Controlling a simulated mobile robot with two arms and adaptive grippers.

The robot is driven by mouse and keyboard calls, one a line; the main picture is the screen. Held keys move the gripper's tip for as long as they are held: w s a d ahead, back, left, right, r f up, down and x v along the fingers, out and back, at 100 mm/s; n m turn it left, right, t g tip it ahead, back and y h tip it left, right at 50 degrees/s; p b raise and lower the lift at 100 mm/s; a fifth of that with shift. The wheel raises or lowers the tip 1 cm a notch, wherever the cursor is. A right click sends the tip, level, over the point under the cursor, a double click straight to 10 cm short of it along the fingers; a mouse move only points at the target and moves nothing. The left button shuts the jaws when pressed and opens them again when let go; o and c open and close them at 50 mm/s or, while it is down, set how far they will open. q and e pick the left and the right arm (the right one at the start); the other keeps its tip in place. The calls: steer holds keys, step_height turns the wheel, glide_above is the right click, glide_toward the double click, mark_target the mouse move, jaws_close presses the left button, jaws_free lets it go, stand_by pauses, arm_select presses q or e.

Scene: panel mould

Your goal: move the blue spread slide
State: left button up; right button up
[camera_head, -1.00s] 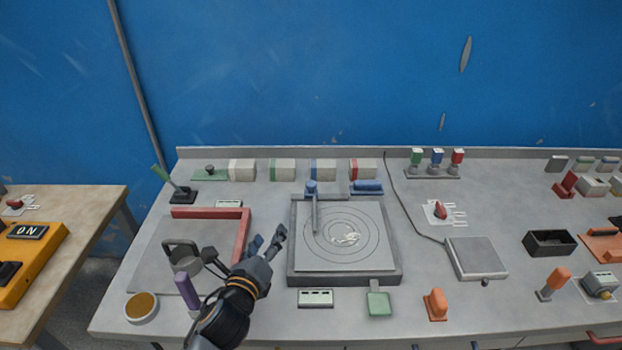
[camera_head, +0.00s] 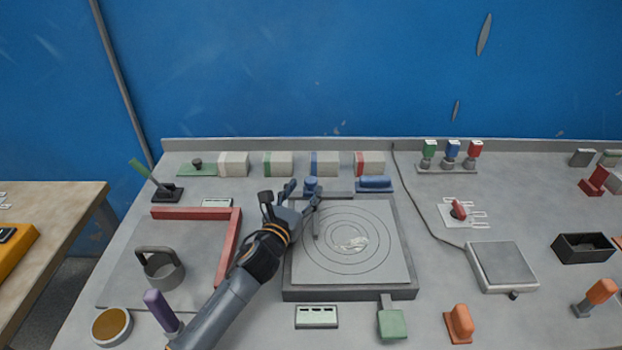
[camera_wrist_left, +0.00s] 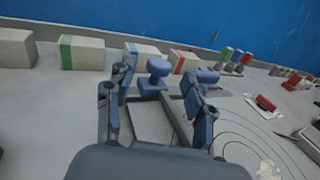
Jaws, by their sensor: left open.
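The blue spread slide is a blue knob (camera_head: 311,184) at the back left of the grey square plate (camera_head: 298,292) with concentric rings. A thin grey bar (camera_head: 316,220) runs forward from it. My left gripper (camera_head: 302,194) is open at the plate's back left corner, close to the knob. In the left wrist view the blue knob (camera_wrist_left: 158,68) stands upright between the two open fingers (camera_wrist_left: 157,82), slightly beyond them. Contact cannot be seen. A pale smear (camera_head: 353,243) lies near the rings' centre. My right gripper is not in view.
A blue handle (camera_head: 375,183) sits right of the knob along the plate's back edge. Several pale blocks with coloured bands (camera_head: 325,163) stand behind. A red angle frame (camera_head: 229,245) and a purple handle (camera_head: 160,309) are left, near my arm.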

mark_target(309, 183)
arm_select(q)
steer(key=x, duration=0.3)
steer(key=shift+w+d, duration=0.15)
steer(key=shift+w, duration=0.2)
steer(key=shift+w+d, duration=0.1)
steer(key=shift+w, duration=0.2)
steer(key=shift+w+d, duration=0.15)
steer(key=shift+w, duration=0.1)
steer(key=c, duration=1.1)
jaws_close()
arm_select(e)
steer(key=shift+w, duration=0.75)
